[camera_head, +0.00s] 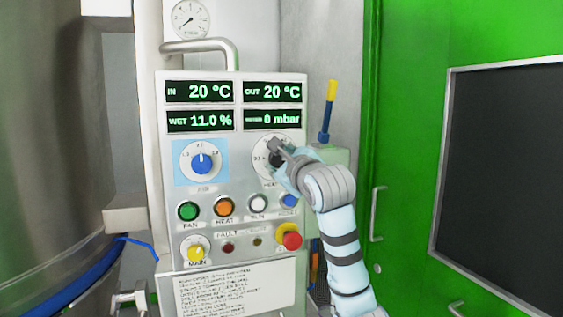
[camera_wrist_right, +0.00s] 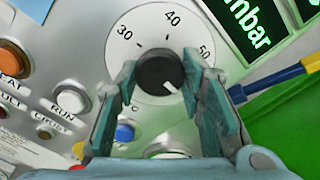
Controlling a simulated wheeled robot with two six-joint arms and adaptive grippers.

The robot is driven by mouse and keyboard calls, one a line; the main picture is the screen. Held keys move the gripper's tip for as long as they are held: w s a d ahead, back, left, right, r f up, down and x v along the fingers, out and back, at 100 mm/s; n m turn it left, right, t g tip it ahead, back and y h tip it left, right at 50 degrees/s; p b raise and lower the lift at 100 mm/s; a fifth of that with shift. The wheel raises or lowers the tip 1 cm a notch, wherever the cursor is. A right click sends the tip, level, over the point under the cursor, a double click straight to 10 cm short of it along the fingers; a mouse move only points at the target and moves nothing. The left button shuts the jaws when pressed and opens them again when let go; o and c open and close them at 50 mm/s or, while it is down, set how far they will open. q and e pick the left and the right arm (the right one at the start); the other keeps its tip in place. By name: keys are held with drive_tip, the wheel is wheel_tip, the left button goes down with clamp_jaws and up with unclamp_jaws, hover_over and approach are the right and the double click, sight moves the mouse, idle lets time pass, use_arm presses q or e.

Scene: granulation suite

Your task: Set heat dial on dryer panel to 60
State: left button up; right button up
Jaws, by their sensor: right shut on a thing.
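The heat dial (camera_head: 275,158) is a black knob on a white round scale at the right of the dryer panel (camera_head: 240,180). In the right wrist view the knob (camera_wrist_right: 157,70) shows the numbers 30, 40 and 50 around it. Its white pointer mark points to the lower right, past the 50; any number there is hidden by a finger. My right gripper (camera_head: 280,155) is shut on the knob, with one finger on each side, as the right wrist view (camera_wrist_right: 161,75) shows. My left gripper is not in view.
A blue dial (camera_head: 202,164) sits left of the heat dial. Green, orange, white and blue buttons lie below, with a red emergency knob (camera_head: 290,240) under my wrist. A steel vessel (camera_head: 50,130) stands left; a green door (camera_head: 410,130) is on the right.

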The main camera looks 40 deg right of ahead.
drive_tip(key=o, duration=0.9)
drive_tip(key=shift+r, duration=0.15)
drive_tip(key=shift+c, duration=0.2)
drive_tip(key=shift+o, duration=1.4)
drive_tip(key=shift+w, duration=0.1)
drive_tip(key=v, duration=1.2)
